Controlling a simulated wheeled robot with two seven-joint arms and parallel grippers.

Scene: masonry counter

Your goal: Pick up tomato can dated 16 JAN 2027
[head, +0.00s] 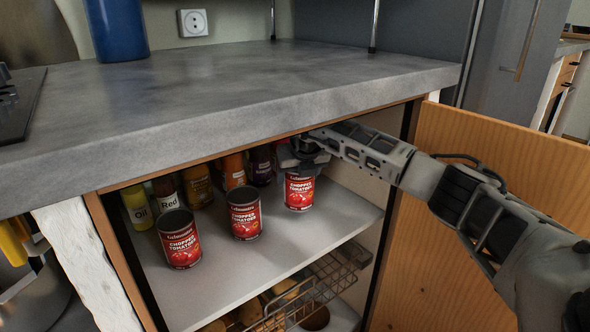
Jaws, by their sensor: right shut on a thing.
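Three red chopped-tomato cans stand on the upper shelf (300,240) of the open cupboard. The left can (180,241) is nearest the front, the middle can (244,215) is a little farther back, and the right can (299,192) is at the right. My right gripper (301,158) reaches in under the counter edge from the right and is shut on the right can near its top. The gripper covers that can's top. No date is readable on any can. My left gripper is not in the head view.
Behind the cans stand an oil bottle (138,207), a bottle labelled Red (166,193) and several jars (234,171). The counter edge (220,136) hangs just above. The open door (455,220) is at the right. A wire basket (325,285) sits below the shelf.

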